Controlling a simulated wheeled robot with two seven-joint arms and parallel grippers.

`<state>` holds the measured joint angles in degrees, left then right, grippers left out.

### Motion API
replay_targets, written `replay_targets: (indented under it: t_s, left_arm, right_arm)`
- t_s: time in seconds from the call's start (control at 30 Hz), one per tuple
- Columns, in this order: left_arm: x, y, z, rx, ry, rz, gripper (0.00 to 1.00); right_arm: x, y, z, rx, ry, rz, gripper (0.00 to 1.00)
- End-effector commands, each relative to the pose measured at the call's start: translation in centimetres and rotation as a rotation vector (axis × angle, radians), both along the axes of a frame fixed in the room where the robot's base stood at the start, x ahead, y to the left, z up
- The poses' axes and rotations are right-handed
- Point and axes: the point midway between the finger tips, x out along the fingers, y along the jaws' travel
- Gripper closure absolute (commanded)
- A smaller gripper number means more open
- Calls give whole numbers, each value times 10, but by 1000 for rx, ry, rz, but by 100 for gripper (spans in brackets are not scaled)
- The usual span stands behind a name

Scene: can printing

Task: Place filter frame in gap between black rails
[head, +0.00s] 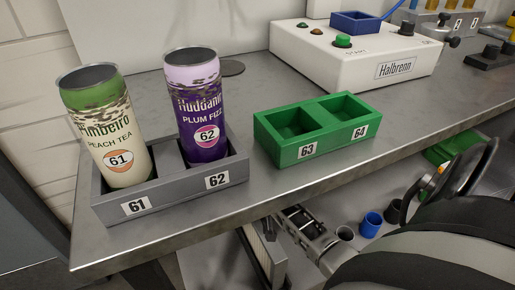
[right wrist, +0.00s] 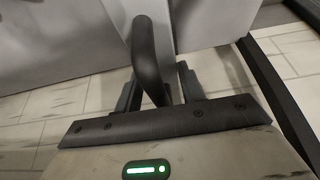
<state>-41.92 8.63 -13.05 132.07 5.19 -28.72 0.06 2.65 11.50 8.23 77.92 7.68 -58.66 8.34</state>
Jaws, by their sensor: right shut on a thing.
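My right gripper (right wrist: 158,88) is shut on a curved black handle (right wrist: 146,48) in the right wrist view. The handle stands in front of grey and pale panels. Whether a panel there is the filter frame I cannot tell. In the head view a metal mechanism shows below the table's front edge, close to a pale panel (head: 262,258). It may be my right gripper, but the picture is too unclear to be sure. No gap between black rails can be made out. My left gripper is not in view.
The steel table (head: 240,90) bears a grey holder (head: 175,200) with two upright cans, an empty green holder (head: 318,140) and a white machine (head: 340,55) with a blue box (head: 356,22). A blue cup (head: 371,226) stands lower down. Tiled floor (right wrist: 60,105) shows below.

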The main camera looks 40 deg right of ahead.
Motion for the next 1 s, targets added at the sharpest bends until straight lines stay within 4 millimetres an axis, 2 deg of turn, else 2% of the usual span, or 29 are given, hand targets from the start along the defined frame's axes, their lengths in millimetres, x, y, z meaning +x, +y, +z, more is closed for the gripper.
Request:
replay_targets:
  t_s: [0.33, 0.37, 0.4, 0.43, 0.77, 0.87, 1.0]
  left_arm:
    - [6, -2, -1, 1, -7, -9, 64]
    - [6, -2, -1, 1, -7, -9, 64]
    - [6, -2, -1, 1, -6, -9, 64]
    - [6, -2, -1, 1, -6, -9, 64]
    - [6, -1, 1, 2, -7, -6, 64]
    - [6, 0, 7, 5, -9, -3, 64]
    - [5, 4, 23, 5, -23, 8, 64]
  right_arm:
    - [2, -1, -2, -2, -6, 0, 100]
    - [1, 0, -4, -1, -2, 0, 55]
    - [1, 0, -3, -1, -2, 0, 44]
    - [1, 0, -3, -1, -2, 0, 39]
    - [1, 0, 0, -1, -3, 0, 39]
    - [-3, 1, 12, -1, -4, 0, 39]
    - [-14, 4, 38, -1, -4, -1, 39]
